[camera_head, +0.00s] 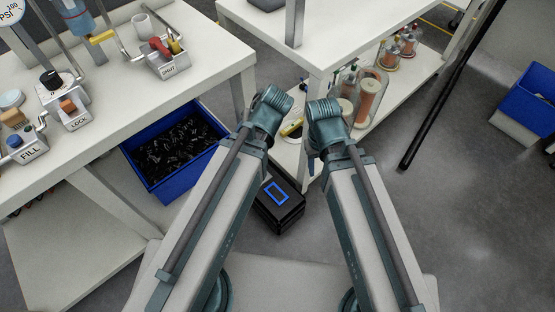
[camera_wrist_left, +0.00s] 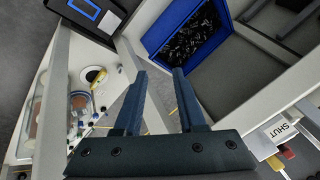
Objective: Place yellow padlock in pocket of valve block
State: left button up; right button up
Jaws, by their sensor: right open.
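On the left table in the head view stand labelled grey blocks: a LOCK block (camera_head: 74,121), a FILL block (camera_head: 31,151) and a SHUT block (camera_head: 174,66). A small yellow piece (camera_head: 175,46) sits at the SHUT block beside a red one; I cannot tell whether it is the padlock. The SHUT block also shows at the right edge of the left wrist view (camera_wrist_left: 281,130). My left gripper (camera_wrist_left: 160,80) has its two fingers apart with nothing between them. My right gripper (camera_head: 312,164) is mostly hidden behind its own arm, low between the tables, away from the blocks.
A blue bin (camera_head: 152,187) of small black pieces stands by the left table. A black case (camera_head: 281,210) with a blue rectangle lies on the floor. Glass jars (camera_head: 372,98) stand on the right table's lower shelf. Another blue bin (camera_head: 527,102) is far right.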

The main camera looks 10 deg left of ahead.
pick_arm(q)
jog(key=s+d+f+m+g+h, duration=0.2)
jog(key=s+d+m, duration=0.3)
jog(key=s+d, duration=0.3)
jog(key=shift+d+f+m+g+h, duration=0.35)
jog(key=shift+d+g+h, duration=0.45)
jog(key=shift+d, duration=0.45)
notch_tip(320, 180, up, 13)
jog(key=p, duration=1.3)
jog(key=shift+a, duration=0.15)
